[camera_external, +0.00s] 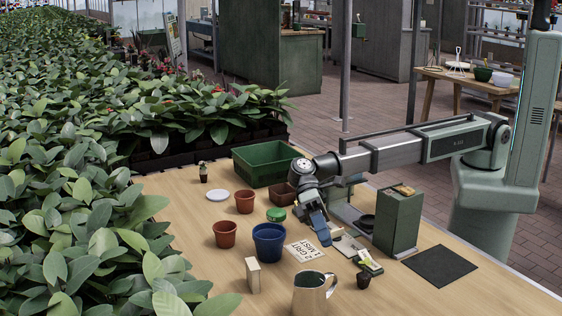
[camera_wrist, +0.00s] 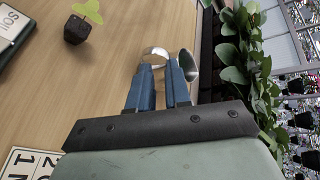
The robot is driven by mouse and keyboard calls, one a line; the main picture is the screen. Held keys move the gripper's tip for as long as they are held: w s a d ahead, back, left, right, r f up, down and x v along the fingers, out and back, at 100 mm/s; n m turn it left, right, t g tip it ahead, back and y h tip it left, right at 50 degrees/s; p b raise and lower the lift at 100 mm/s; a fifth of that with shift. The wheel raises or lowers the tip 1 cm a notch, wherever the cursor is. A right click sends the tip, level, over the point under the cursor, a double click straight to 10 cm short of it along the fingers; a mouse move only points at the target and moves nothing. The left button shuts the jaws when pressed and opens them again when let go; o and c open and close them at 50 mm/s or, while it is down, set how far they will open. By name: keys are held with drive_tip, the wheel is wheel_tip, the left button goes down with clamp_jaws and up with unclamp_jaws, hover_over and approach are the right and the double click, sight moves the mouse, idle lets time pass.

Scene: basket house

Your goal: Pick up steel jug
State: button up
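The steel jug (camera_external: 310,298) stands at the front edge of the external view, its lower part cut off and its handle on the right. In the wrist view the jug (camera_wrist: 188,66) shows beyond my fingertips, partly hidden by them, with its curved handle to the left. My gripper (camera_external: 320,232) is above the table, farther back than the jug and apart from it. In the wrist view, the two blue fingers of my gripper (camera_wrist: 160,72) are apart, with an empty gap between them.
A blue pot (camera_external: 269,243) and pale block (camera_external: 253,275) stand left of the jug. A small dark pot (camera_external: 363,281) with a seedling stands to its right. A lettered card (camera_external: 306,250) lies behind it. A green box (camera_external: 398,220) and dark mat (camera_external: 439,265) are farther right.

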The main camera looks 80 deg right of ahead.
drive_tip(key=f+m, duration=0.1)
drive_tip(key=f, duration=0.1)
drive_tip(key=f+m+g, duration=0.1)
drive_tip(key=f, duration=0.1)
drive_tip(key=a+f+m, duration=0.1)
drive_tip(key=f+m, duration=0.1)
drive_tip(key=shift+w+f+y, duration=0.2)
drive_tip(key=shift+w+y, duration=0.15)
drive_tip(key=shift+y, duration=0.05)
drive_tip(key=shift+x, duration=3.6)
drive_tip(key=shift+s+d, duration=0.1)
drive_tip(key=shift+c, duration=0.3)
clamp_jaws()
